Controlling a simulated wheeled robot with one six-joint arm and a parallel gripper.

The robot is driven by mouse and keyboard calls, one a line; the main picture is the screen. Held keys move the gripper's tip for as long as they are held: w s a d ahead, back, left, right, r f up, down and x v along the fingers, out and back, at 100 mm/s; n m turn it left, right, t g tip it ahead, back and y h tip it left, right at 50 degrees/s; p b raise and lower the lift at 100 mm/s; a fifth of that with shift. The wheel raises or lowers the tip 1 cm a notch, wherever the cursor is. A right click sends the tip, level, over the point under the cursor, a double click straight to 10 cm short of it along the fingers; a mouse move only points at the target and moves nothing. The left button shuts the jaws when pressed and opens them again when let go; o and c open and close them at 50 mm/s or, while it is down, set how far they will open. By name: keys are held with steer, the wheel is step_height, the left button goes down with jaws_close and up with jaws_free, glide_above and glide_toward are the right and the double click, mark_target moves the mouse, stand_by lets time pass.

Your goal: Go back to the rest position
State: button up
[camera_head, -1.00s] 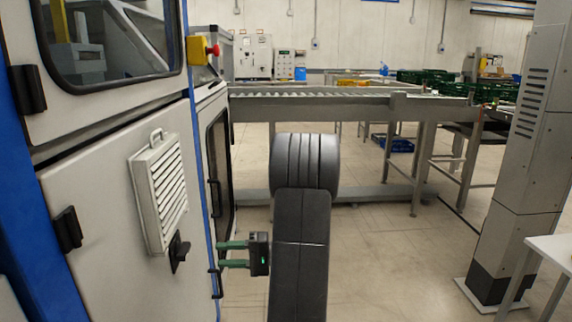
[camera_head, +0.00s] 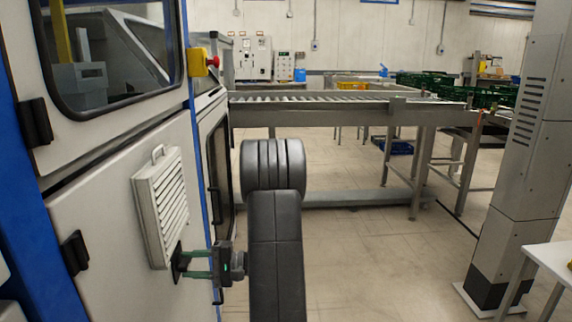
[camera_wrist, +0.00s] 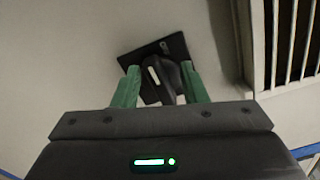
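My gripper (camera_head: 184,265) reaches left toward the white machine cabinet (camera_head: 110,190). Its two green fingers are apart. In the wrist view the fingers (camera_wrist: 160,80) stand on either side of a black rotary handle (camera_wrist: 163,78) on a dark square plate. There is a gap between the left finger and the handle; whether the right finger touches it I cannot tell. In the head view the handle (camera_head: 176,262) is partly hidden by the fingertips. I see nothing held.
A louvred vent (camera_head: 162,208) is just above the handle. A red and yellow emergency stop (camera_head: 205,62) sits on the cabinet's edge. A roller conveyor (camera_head: 340,105) crosses behind. A grey column (camera_head: 520,150) and white table (camera_head: 550,262) stand right. Floor between is clear.

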steer(key=shift+r+m+p, duration=0.2)
steer(key=shift+m+p, duration=0.7)
steer(key=shift+p, duration=0.1)
steer(key=shift+w+f, duration=0.1)
